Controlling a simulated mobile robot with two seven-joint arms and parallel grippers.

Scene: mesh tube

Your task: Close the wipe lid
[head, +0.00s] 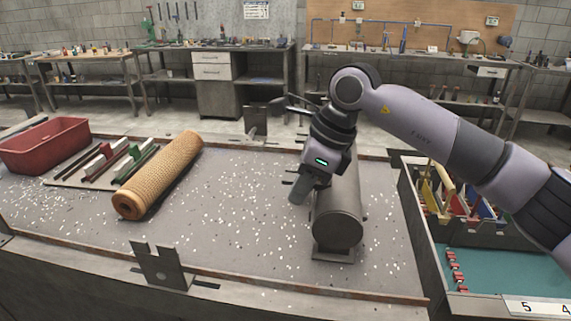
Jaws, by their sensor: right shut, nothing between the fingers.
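I cannot make out a wipe lid or a wipe container in the head view. My right gripper (299,191) is shut and empty. It points down beside the left side of a dark grey cylinder (338,228), which lies lengthwise on a stand on the workbench. My wrist hides part of the cylinder's far end, and I cannot tell whether the fingers touch it. A tan mesh tube (160,174) lies on the bench to the left, well apart from the gripper. My left gripper is not in view.
A red bin (45,146) and a rack of coloured strips (105,163) are at the left. An upright metal bracket (160,264) stands at the front edge. A divided tray (470,205) is at the right. The bench between tube and cylinder is clear except for white specks.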

